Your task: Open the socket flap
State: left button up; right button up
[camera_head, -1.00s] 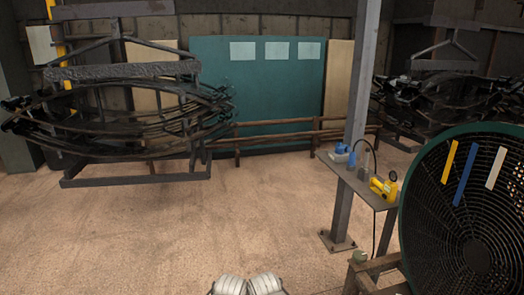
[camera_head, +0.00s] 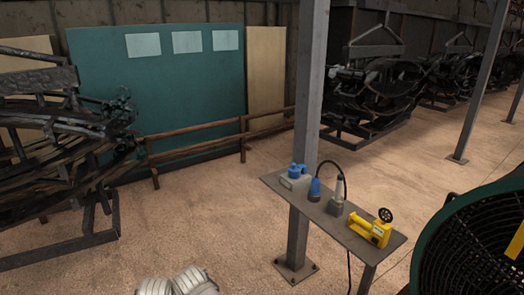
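On a narrow grey shelf table (camera_head: 345,232) beside a steel post stands a grey box-like item with a blue top (camera_head: 296,177). It may be the socket, but I cannot make out a flap or whether one is open. Right of it a blue plug-like piece (camera_head: 314,190) stands upright. A grey fitting (camera_head: 338,197) stands beside it, and a black cable arcs over between them. Neither gripper can be recognised. Two pale ribbed shapes at the bottom edge may be parts of mine, but I cannot tell.
A steel post (camera_head: 305,130) rises at the table's left end. A yellow tool with a dial (camera_head: 371,231) stands at its right end. A large dark fan with a green rim (camera_head: 428,240) is at lower right. Spring racks (camera_head: 40,160) stand left. The floor (camera_head: 215,215) between is clear.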

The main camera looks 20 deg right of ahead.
aim_at(293, 168)
jog(key=i+j+z, duration=0.1)
jog(key=i+z, duration=0.15)
jog(key=i, duration=0.25)
jog(key=i+j+z, duration=0.3)
jog(key=i, duration=0.25)
jog(key=i+j+z, duration=0.25)
jog(key=i, duration=0.25)
